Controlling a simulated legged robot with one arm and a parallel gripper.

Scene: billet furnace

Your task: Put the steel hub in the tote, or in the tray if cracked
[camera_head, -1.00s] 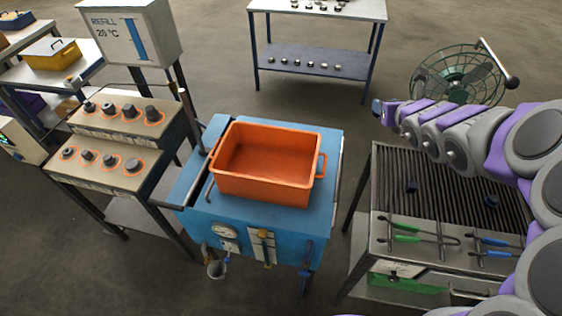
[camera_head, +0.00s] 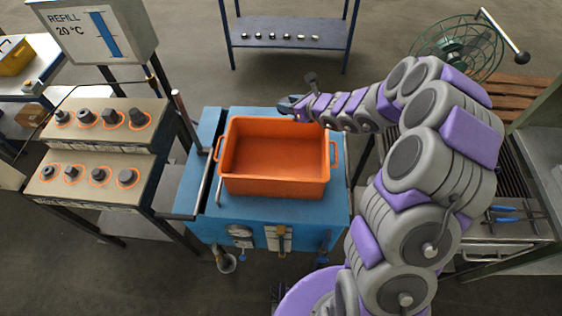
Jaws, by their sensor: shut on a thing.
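The orange tote (camera_head: 275,189) stands on a blue cart (camera_head: 262,233) in the middle of the view. It looks empty. My gripper (camera_head: 289,106) reaches in from the right, over the tote's back edge, pointing left. It is shut on a small dark thing at its tip, probably the steel hub. The hub is too small and too covered for me to see its shape or any crack. I cannot pick out a tray for cracked parts.
A two-step stand (camera_head: 92,150) with several dark parts in orange rings is at left, below a refill sign (camera_head: 98,33). A blue shelf (camera_head: 289,42) with small metal parts stands behind. A caged green fan (camera_head: 456,48) and a grill bench (camera_head: 500,228) are at right.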

